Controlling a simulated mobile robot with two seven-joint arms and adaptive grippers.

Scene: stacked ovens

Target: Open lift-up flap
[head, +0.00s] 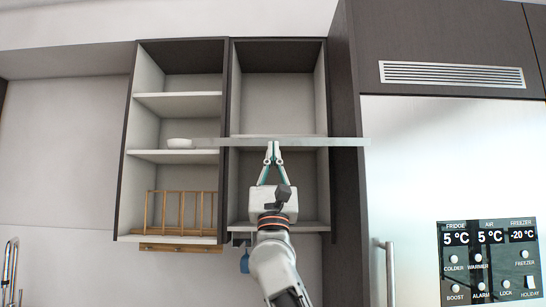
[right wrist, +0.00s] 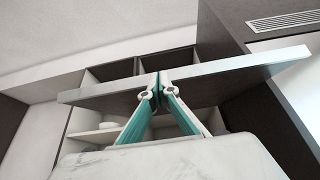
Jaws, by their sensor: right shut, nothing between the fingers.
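The lift-up flap (head: 320,142) shows as a thin grey panel, nearly edge-on and level, across the front of the right wall cabinet (head: 278,88). In the right wrist view the flap (right wrist: 235,70) is seen from below, its pale front edge running across the picture and its dark underside behind. My right gripper (head: 272,148) is shut and empty, pointing up with its fingertips at the flap's edge. The fingertips (right wrist: 157,86) overlap the flap in the wrist view; I cannot tell whether they touch it. My left gripper is in neither view.
An open shelf unit (head: 176,101) on the left holds a white bowl (head: 180,143) and a wooden rack (head: 182,210). A steel fridge (head: 420,190) with a handle (head: 390,270) and display panel stands at right. A dark side panel (head: 345,200) separates it from the cabinet.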

